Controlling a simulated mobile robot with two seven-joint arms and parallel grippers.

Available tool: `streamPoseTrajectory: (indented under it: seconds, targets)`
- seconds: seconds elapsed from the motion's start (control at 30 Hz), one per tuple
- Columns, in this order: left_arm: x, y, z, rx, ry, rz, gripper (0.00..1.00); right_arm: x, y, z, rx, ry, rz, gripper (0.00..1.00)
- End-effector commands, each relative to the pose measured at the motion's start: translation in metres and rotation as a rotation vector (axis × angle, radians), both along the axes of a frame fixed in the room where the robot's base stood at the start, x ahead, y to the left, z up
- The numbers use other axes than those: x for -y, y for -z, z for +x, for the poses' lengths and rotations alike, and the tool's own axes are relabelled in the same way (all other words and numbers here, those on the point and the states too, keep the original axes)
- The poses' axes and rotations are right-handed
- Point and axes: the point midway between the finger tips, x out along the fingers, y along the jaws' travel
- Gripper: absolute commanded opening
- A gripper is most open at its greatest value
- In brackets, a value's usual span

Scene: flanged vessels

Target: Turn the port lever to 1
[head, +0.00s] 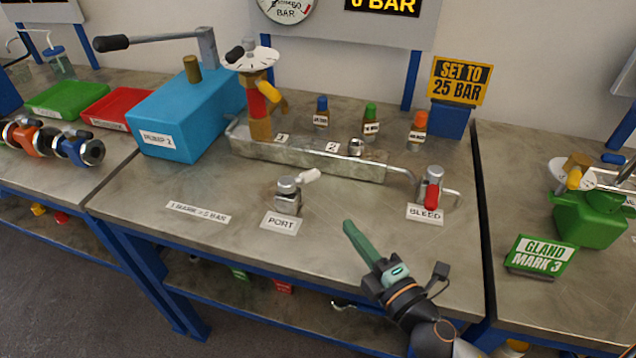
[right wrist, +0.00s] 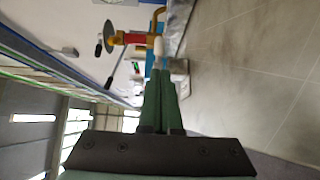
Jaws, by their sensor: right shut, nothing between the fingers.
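The port valve (head: 287,197) is a small metal block with a round cap, behind the PORT label (head: 281,221). Its white-tipped lever (head: 309,176) points right and slightly back. The 1 label (head: 282,138) and 2 label (head: 332,148) are on the metal trough behind it. My right gripper (head: 347,224) has green fingers, shut and empty, in front and to the right of the lever, apart from it. In the right wrist view, the fingers (right wrist: 158,75) point toward the white lever tip (right wrist: 157,48). My left gripper is out of view.
The bleed valve (head: 432,187) with a red lever stands to the right. A blue pump box (head: 188,112) with a long handle is at the left. A metal trough (head: 320,160) runs behind the port valve.

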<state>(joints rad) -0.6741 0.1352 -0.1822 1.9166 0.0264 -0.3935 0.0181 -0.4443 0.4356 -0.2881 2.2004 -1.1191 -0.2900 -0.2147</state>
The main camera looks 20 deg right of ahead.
Motion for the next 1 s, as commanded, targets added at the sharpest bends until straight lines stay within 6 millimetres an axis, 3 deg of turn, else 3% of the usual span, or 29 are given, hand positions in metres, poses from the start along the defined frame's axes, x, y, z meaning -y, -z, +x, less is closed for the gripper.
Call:
streamPoseTrajectory:
  seconds: [0.6,0.8,1.0]
  targets:
    - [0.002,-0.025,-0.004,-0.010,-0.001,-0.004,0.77,-0.019,-0.003,0.097,0.002,0.001,0.000,0.00]
    - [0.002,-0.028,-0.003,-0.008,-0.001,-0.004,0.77,-0.023,-0.001,0.118,0.000,0.000,-0.001,0.00]
    - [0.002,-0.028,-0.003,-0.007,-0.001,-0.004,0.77,-0.024,-0.001,0.125,-0.001,0.000,0.001,0.00]
